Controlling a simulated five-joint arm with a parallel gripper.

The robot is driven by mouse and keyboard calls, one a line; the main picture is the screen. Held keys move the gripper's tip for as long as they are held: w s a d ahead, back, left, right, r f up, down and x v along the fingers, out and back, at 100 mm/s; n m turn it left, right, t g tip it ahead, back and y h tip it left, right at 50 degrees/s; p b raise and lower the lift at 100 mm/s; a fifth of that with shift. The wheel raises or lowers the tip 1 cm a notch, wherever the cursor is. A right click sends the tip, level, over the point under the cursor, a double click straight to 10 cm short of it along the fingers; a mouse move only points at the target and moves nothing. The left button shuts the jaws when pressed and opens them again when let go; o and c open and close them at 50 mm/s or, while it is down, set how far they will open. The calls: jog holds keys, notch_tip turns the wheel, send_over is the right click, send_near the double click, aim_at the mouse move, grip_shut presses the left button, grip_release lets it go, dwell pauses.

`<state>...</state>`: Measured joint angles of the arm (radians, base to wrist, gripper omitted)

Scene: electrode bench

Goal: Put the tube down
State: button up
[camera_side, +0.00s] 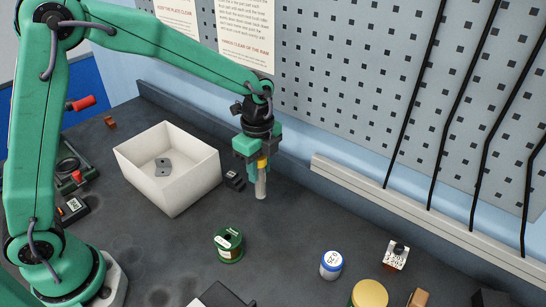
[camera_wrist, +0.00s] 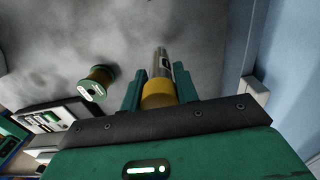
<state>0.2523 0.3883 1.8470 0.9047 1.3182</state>
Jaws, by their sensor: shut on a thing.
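My gripper (camera_side: 256,160) is shut on a tube (camera_side: 260,185) with a grey body and a yellow upper end. The tube hangs upright below the jaws near the back of the bench. I cannot tell whether its lower end touches the bench top. In the wrist view my gripper (camera_wrist: 160,92) has its green fingers on either side of the tube (camera_wrist: 161,65), with the yellow end nearest the camera and the grey end pointing away.
A white open box (camera_side: 195,175) with a grey piece inside stands left of the tube. A small black block (camera_side: 233,180) lies between them. Bare bench (camera_side: 300,220) lies right of the tube.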

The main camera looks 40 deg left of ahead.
aim_at(259, 179)
jog(key=shift+f, duration=1.85)
jog(key=shift+f, duration=0.2)
jog(key=o, duration=1.1)
jog(key=shift+r, duration=0.15)
notch_tip(259, 179, up, 12)
jog(key=shift+s+r, duration=0.1)
